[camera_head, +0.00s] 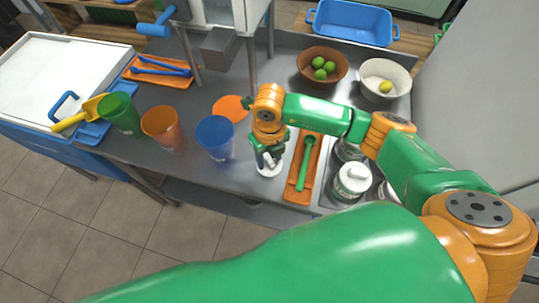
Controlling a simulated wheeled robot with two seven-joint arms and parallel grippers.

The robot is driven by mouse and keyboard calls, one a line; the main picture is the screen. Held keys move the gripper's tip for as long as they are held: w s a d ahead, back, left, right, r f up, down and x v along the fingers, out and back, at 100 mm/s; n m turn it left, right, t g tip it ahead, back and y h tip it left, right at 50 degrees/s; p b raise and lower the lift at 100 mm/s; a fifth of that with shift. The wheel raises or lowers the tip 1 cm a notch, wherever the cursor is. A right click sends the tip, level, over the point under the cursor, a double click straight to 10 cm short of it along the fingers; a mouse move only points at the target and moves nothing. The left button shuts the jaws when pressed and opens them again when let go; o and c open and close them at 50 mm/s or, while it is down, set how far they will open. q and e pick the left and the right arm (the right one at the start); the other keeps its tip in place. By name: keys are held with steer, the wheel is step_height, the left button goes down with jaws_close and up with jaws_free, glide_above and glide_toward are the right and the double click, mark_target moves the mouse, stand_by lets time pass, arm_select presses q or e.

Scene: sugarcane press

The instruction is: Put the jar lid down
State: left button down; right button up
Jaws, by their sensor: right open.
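My right gripper (268,160) points down over the metal counter, between the blue cup and the orange tray. It is open. A white round jar lid (268,171) lies at the counter's front, right below the fingertips; the fingers cover part of it, and I cannot tell whether they touch it. A jar with a white lid (353,180) stands to the right of the orange tray, and more jars beside it are partly hidden by my right arm. My left gripper is not in view.
A blue cup (215,138), an orange cup (162,128) and a green cup (119,113) stand to the left. An orange tray (293,192) holds a green spoon (306,165). Bowls with limes (322,65) and a lemon stand behind. The counter's front edge is close to the lid.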

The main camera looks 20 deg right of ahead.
mark_target(269, 160)
steer(key=shift+r, duration=0.6)
step_height(269, 160, up, 11)
steer(key=b, duration=0.1)
